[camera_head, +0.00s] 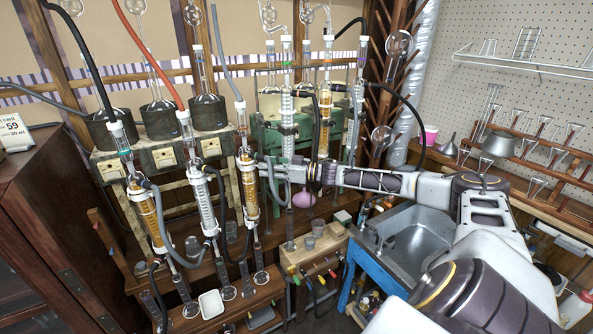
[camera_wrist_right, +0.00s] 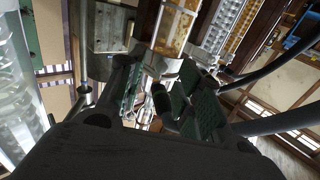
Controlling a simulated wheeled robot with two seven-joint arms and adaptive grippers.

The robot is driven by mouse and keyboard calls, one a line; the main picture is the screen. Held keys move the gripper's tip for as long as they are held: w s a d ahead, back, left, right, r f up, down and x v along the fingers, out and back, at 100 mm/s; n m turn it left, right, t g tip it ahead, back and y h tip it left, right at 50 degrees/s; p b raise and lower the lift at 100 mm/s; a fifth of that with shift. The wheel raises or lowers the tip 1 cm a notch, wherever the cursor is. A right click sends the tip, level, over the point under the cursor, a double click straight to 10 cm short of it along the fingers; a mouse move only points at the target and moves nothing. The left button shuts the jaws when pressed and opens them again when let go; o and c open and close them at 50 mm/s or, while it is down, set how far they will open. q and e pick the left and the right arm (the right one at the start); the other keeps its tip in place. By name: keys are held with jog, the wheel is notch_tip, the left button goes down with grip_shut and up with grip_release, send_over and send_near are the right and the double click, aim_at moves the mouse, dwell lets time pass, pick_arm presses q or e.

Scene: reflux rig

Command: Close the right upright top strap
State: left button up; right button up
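My right gripper (camera_head: 262,163) reaches in from the right in the head view, at the upper part of an upright amber-filled glass column (camera_head: 249,194). In the right wrist view the green-padded fingers of my right gripper (camera_wrist_right: 160,95) stand apart. A dark rounded piece (camera_wrist_right: 160,101) shows between them; I cannot tell if they touch it. An amber column (camera_wrist_right: 176,27) rises beyond the fingertips, beside a grey metal plate (camera_wrist_right: 108,27). I cannot make out the top strap or its state. My left gripper is not in view.
Other upright columns stand close by: a clear one (camera_head: 206,208), an amber one (camera_head: 148,213) and another amber one (camera_head: 324,125). Dark hoses (camera_head: 413,112) loop around them. A purple bulb (camera_head: 303,199) hangs below my right gripper. A metal sink (camera_head: 412,240) stands below my right arm.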

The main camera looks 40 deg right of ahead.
jog(key=v, duration=1)
jog(key=shift+s, duration=0.2)
dwell(0.6)
jog(key=shift+d+r, duration=0.1)
jog(key=shift+d, duration=0.05)
dwell(0.3)
